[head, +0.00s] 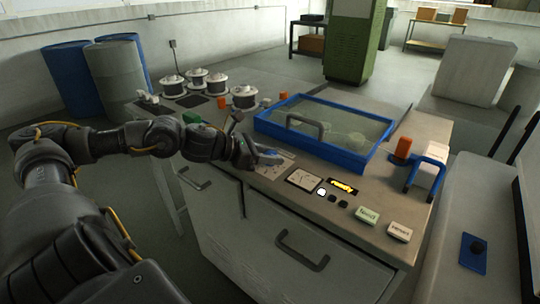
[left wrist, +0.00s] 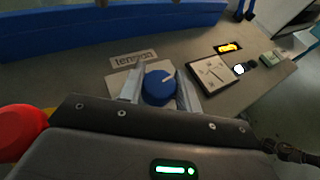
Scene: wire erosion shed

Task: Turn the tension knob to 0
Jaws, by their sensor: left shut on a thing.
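The tension knob (left wrist: 158,90) is round and blue, with a white pointer line that points up and to the right in the left wrist view. A "tension" label (left wrist: 133,58) lies just beyond it. My left gripper (left wrist: 161,82) has one finger on each side of the knob and is shut on it. In the head view my left gripper (head: 256,158) is at the left part of the bench panel and mostly hides the knob. The dial numbers cannot be read. My right gripper is not in view.
A gauge (head: 304,180) with a needle and a lit yellow display (head: 343,187) sit right of the knob. A blue-framed clear lid (head: 325,154) lies behind it. A red round object (left wrist: 20,130) is close left of my gripper. White spools (head: 244,96) stand further back.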

